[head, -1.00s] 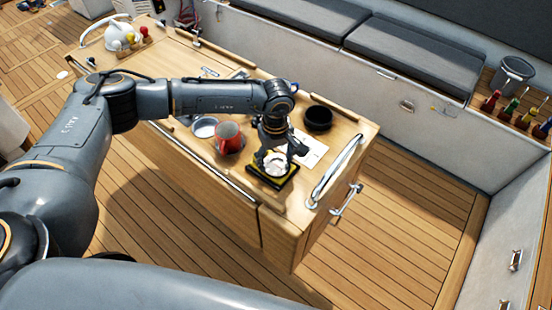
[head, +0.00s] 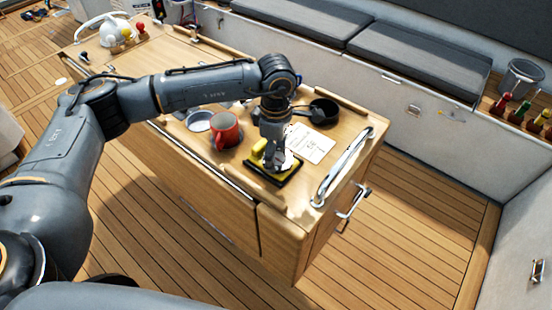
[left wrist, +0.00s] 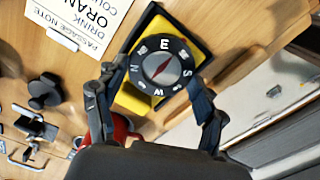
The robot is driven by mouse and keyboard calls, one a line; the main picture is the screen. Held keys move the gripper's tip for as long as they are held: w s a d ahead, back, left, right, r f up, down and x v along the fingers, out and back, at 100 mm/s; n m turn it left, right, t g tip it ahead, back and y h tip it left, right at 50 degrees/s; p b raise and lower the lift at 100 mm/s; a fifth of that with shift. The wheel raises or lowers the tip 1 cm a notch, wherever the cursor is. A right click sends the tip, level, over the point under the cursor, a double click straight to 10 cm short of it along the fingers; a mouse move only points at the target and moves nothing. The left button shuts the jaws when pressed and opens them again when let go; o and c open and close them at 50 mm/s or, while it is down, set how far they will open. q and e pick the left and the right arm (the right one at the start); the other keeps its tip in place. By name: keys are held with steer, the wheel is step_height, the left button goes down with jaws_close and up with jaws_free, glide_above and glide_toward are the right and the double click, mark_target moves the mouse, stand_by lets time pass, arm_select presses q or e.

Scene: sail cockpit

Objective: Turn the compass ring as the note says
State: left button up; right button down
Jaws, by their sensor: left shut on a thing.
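The compass (left wrist: 163,68) has a black ring with white letters, a yellow body and a red-and-white needle. In the left wrist view, E is toward the top, S right, W bottom and N left. It sits on a black square base (head: 290,178) near the cabinet's front edge. My left gripper (head: 276,166) reaches down over it, and its fingers (left wrist: 150,77) are shut on the compass ring from both sides. The white note (head: 308,144) lies behind the compass; in the left wrist view (left wrist: 88,18) "PASSAGE NOTE", "DRINK" and "ORAN" show, the rest is cut off.
A red mug (head: 226,131) stands left of the compass, near a metal dish (head: 199,121). A chrome rail (head: 342,165) runs along the cabinet's right end. The wooden floor at right is clear.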

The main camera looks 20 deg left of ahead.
arm_select(q)
steer(key=shift+n+b, duration=0.95)
steer(key=shift+n, duration=0.25)
steer(key=o, duration=1.2)
step_height(320, 180, up, 12)
steer(key=shift+r, duration=0.1)
steer(key=shift+s, duration=0.1)
